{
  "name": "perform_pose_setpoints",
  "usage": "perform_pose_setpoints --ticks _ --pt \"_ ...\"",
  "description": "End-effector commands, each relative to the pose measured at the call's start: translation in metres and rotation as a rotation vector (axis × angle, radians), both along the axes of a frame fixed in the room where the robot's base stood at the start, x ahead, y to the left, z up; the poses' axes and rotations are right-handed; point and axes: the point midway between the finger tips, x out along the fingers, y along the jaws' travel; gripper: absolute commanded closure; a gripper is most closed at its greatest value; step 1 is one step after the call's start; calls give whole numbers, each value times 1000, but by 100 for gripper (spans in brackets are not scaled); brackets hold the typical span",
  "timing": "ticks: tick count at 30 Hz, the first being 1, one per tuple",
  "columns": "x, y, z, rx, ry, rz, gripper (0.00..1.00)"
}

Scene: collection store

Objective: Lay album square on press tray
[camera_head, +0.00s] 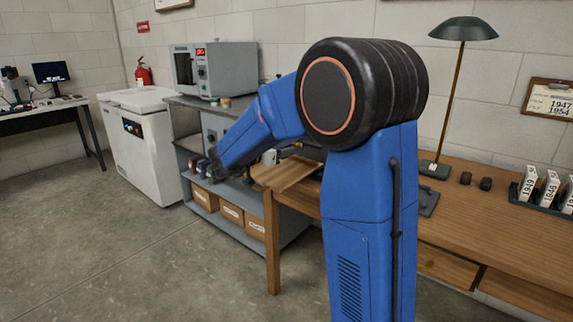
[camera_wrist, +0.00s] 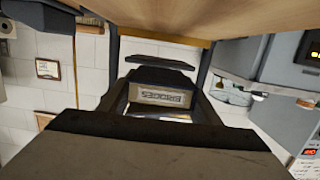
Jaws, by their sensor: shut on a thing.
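In the wrist view, which looks tilted over, my gripper (camera_wrist: 158,88) is shut on a dark album (camera_wrist: 160,76). A pale label on it reads BRIDGES upside down. Dark gripper parts stand on both sides of the album, and a large grey-brown surface fills the near foreground. In the head view my blue arm hides the gripper and the album. I cannot pick out the press tray for sure. A light wooden board (camera_head: 284,175) shows at the left end of the wooden table, partly behind my arm.
The wooden table (camera_head: 490,222) carries a green lamp (camera_head: 463,30), two small dark blocks and a rack of year cards (camera_head: 548,190). A grey shelf unit (camera_head: 228,188) with an oven (camera_head: 217,70) stands left of it, then a white chest (camera_head: 150,140). The floor at left is free.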

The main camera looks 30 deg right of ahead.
Motion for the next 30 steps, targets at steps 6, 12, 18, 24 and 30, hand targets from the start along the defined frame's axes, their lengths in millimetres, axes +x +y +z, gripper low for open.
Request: perform_pose_setpoints --ticks 6,12,18,24,30 --pt "0 0 -21 -1 0 0 70" --pt "0 0 -38 -1 2 0 70" --pt "0 0 -59 -1 0 0 70" --pt "0 0 -58 0 -2 1 70" --pt "0 0 -61 -1 -1 1 28"
